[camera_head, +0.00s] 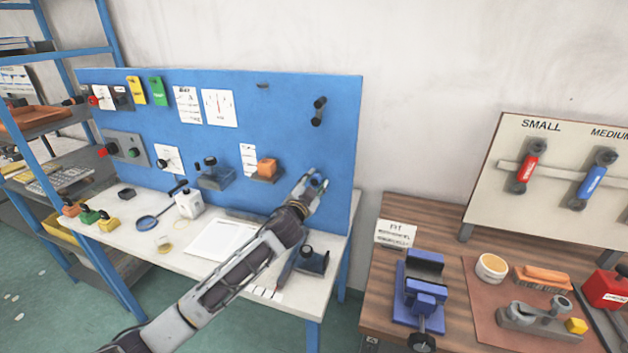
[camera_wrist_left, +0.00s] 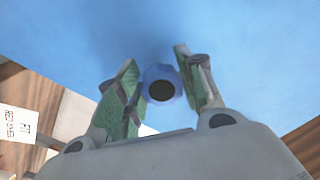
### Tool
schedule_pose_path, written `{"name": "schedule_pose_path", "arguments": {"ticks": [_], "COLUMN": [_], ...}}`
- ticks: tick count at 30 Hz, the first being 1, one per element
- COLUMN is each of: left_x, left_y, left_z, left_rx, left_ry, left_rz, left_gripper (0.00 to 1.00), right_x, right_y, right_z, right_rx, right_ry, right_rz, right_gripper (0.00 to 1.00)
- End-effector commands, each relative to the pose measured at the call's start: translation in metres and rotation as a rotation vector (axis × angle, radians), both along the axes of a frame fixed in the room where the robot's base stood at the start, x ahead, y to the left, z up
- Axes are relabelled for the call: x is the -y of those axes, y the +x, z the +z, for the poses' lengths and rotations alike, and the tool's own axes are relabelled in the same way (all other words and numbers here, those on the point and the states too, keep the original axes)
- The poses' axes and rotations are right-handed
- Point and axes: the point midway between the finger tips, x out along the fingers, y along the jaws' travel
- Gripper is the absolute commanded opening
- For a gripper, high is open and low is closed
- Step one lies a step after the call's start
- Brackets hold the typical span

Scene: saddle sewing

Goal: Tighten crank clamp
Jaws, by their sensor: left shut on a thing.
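My left gripper (camera_head: 313,182) reaches up to the lower right part of the blue board, its arm crossing the white bench. In the head view only a bit of this part shows between the fingers. A black crank-like handle (camera_head: 318,111) is on the board above the gripper, apart from it. I cannot tell which part is the crank clamp. My right gripper is not in view.
The blue board (camera_head: 225,130) carries switches, gauges and cards. The white bench (camera_head: 190,255) below holds a paper sheet, a magnifier and small blocks. At right, a wooden table (camera_head: 378,290) holds a blue vise (camera_head: 422,290). A wrench board (camera_head: 490,185) stands behind it.

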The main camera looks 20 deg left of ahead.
Motion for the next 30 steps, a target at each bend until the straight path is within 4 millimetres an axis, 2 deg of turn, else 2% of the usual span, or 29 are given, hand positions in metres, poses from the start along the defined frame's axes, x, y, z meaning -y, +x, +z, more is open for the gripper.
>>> {"name": "schedule_pose_path", "arguments": {"ticks": [9,30], "left_x": [-0.001,-0.002], "left_y": [0.000,0.000], "left_z": [0.004,0.007], "left_rx": [0.010,0.031], "left_ry": [0.304,0.945], "left_rz": [-0.001,-0.002], "left_gripper": [0.14,0.14], "right_x": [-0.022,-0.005], "right_y": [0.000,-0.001], "right_z": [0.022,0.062], "right_rx": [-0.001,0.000], "right_ry": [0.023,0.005], "right_rz": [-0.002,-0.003], "right_gripper": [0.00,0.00]}}
